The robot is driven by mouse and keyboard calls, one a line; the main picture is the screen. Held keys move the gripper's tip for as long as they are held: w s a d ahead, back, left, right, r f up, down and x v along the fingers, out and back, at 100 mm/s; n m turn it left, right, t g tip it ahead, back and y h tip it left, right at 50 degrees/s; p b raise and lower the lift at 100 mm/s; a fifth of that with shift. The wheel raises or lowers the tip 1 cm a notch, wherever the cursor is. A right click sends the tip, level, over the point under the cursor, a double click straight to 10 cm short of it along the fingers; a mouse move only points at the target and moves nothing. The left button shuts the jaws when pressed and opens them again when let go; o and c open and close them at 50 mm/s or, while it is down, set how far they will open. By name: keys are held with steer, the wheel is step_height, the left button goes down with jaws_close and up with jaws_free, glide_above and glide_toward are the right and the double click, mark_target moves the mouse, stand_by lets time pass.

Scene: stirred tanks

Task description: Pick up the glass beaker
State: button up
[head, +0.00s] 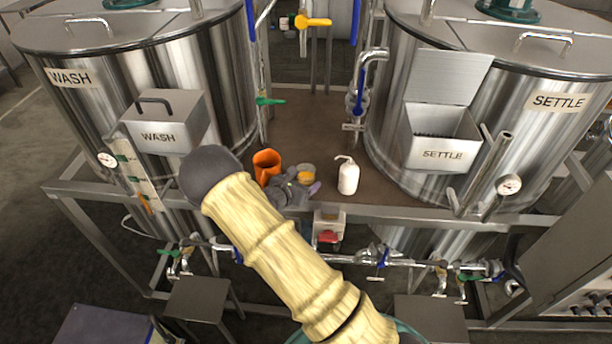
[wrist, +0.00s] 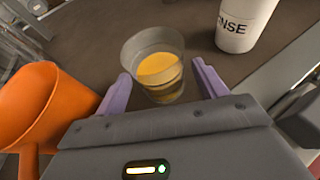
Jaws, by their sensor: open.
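The glass beaker (wrist: 154,66) stands upright on the brown bench top and holds a yellow-orange liquid. In the head view it shows small, just beyond my gripper (head: 304,186), as a clear cup with an orange band (head: 306,172). My gripper also shows in the wrist view (wrist: 162,84), its two purple fingers open on the left and right of the beaker's near part. The fingers look apart from the glass, though the right gap is narrow.
An orange jug (head: 265,165) stands close on the left, near the left finger in the wrist view (wrist: 38,100). A white rinse bottle (head: 347,176) stands to the right. The WASH tank (head: 215,70) and SETTLE tank (head: 385,110) flank the brown bench (head: 318,125).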

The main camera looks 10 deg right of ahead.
steer(key=shift+x, duration=1.15)
steer(key=c, duration=1.1)
